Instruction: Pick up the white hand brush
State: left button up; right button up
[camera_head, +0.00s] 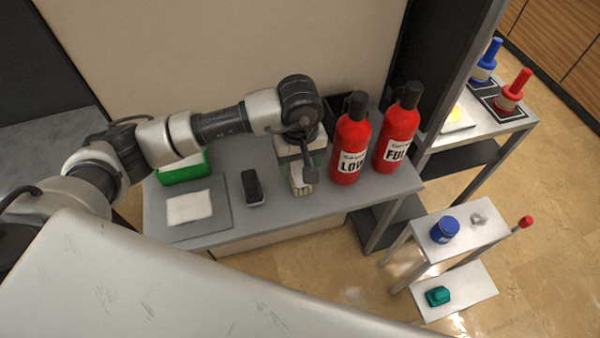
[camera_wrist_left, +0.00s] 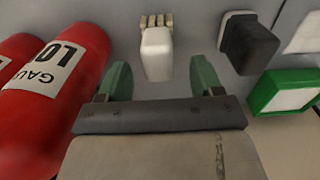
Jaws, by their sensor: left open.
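The white hand brush (camera_wrist_left: 156,52) lies on the grey table, its white body toward my gripper and its pale bristles at the far end in the left wrist view. In the head view the brush (camera_head: 301,187) is partly hidden under my left gripper (camera_head: 302,160). My left gripper is open, with its green fingertips (camera_wrist_left: 160,78) on either side of the near end of the brush in the wrist view. Nothing is held. I cannot tell whether the fingers are level with the brush or above it. My right gripper is not in view.
Two red bottles (camera_head: 350,140) stand right of the brush, close to my gripper. A black block-like object (camera_head: 252,187) lies to its left. A green-sided box (camera_head: 185,172) and a grey mat with a white sheet (camera_head: 189,207) are farther left. A shelf (camera_head: 470,228) stands at the right.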

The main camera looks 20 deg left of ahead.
pick_arm(q)
notch_tip(320, 180, down, 5)
jog(key=shift+w+r+p, duration=0.15)
jog(key=shift+r+p, duration=0.05)
jog(key=shift+p, duration=0.9)
jog(key=shift+f, duration=0.2)
jog(key=c, duration=1)
notch_tip(320, 180, up, 9)
jog(key=b, duration=0.3)
jog(key=shift+w+f, duration=0.1)
jog(key=shift+c, duration=0.2)
jog(key=shift+r, duration=0.6)
